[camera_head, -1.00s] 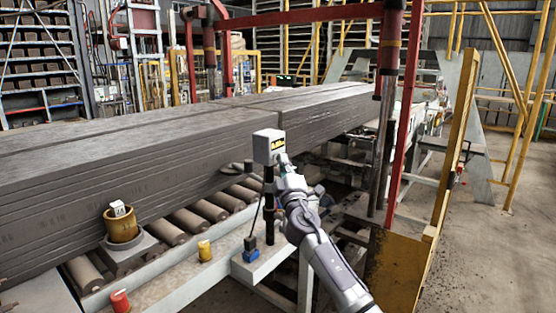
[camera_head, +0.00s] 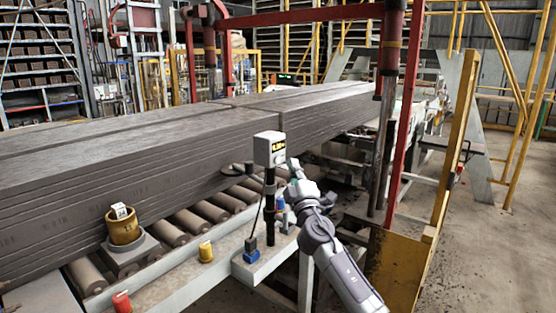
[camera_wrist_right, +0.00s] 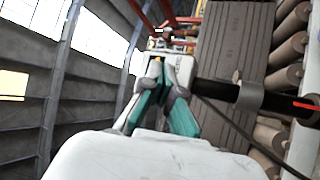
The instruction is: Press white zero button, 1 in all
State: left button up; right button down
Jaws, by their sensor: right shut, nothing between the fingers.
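A white box with a small display (camera_head: 269,148) stands on top of a black post in the head view. Its dark display shows yellow characters too small to read. The white zero button cannot be made out. My right gripper (camera_head: 293,166) is shut and empty, just right of and slightly below the box. A narrow gap seems to lie between them. In the right wrist view the teal-padded fingers (camera_wrist_right: 164,100) are together, with the white box (camera_wrist_right: 182,66) just beyond them, partly hidden. My left gripper is not in view.
A long grey clay block (camera_head: 150,150) lies on rollers (camera_head: 210,211) behind the post. A brown cup (camera_head: 124,230) with a white cube stands on a grey platform at left. Yellow (camera_head: 206,251) and red (camera_head: 121,301) pieces sit along the light rail. A red frame post (camera_head: 404,120) stands right.

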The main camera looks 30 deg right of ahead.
jog(key=s, duration=0.1)
jog(key=s+d, duration=0.1)
jog(key=s, duration=0.1)
jog(key=shift+d+p, duration=0.1)
jog(key=shift+p, duration=0.2)
dwell(0.6)
